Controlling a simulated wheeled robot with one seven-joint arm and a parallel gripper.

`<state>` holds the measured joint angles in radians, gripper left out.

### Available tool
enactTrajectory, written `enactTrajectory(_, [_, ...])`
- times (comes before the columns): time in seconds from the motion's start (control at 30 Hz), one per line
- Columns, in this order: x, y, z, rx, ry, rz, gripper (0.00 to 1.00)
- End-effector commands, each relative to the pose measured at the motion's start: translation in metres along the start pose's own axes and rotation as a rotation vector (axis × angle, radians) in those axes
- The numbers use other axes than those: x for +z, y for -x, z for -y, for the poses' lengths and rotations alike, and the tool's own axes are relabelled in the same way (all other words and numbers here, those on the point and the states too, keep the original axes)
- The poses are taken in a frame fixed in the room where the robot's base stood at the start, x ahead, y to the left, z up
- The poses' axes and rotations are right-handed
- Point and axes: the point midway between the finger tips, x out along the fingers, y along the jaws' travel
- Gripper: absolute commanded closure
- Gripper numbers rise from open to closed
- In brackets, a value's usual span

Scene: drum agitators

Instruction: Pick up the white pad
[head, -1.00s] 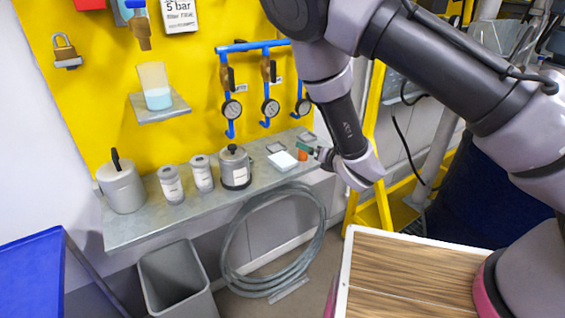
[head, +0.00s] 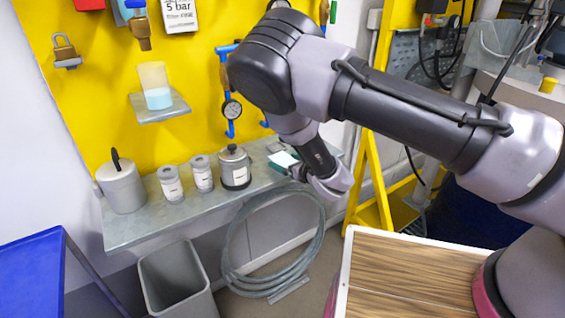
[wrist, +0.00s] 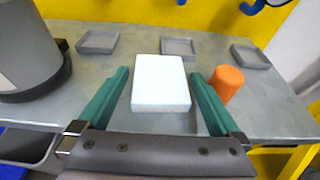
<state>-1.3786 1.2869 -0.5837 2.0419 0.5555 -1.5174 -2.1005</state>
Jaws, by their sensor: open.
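The white pad (wrist: 160,84) lies flat on the grey metal shelf, near the middle of the wrist view. My gripper (wrist: 160,88) is open, with one green finger to the left of the pad and one to the right. A gap shows between each finger and the pad. In the head view the pad (head: 281,160) shows as a small pale patch beside my gripper (head: 287,166), partly covered by my wrist.
An orange cylinder (wrist: 226,84) stands just right of the right finger. Small grey trays (wrist: 178,47) lie behind the pad. A grey lidded pot (wrist: 25,52) stands left; it also shows in the head view (head: 235,170). A grey bin (head: 177,280) stands below the shelf.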

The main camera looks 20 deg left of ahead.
Motion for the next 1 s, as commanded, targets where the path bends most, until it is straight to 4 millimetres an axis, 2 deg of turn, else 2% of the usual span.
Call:
enactTrajectory(0.17, [0.0, -0.019, 0.0, 0.001, 0.0, 0.001, 0.0])
enactTrajectory(0.4, [0.0, -0.02, 0.0, 0.0, 0.0, 0.0, 0.0])
enactTrajectory(0.47, [0.0, -0.02, 0.0, 0.0, 0.0, 0.0, 0.19])
enactTrajectory(0.5, [0.0, -0.02, 0.0, 0.0, 0.0, 0.0, 0.34])
enactTrajectory(0.57, [0.0, -0.02, 0.0, 0.0, 0.0, 0.0, 0.57])
enactTrajectory(0.6, [0.0, -0.02, 0.0, 0.0, 0.0, 0.0, 0.72])
enactTrajectory(0.63, [0.0, -0.02, 0.0, 0.0, 0.0, 0.0, 0.72])
enactTrajectory(0.67, [0.0, -0.02, 0.0, 0.0, 0.0, 0.0, 0.81])
enactTrajectory(0.87, [0.002, -0.02, 0.0, 0.0, 0.0, 0.0, 0.81])
enactTrajectory(1.0, [0.016, -0.016, -0.001, 0.0, -0.001, 0.002, 0.81])
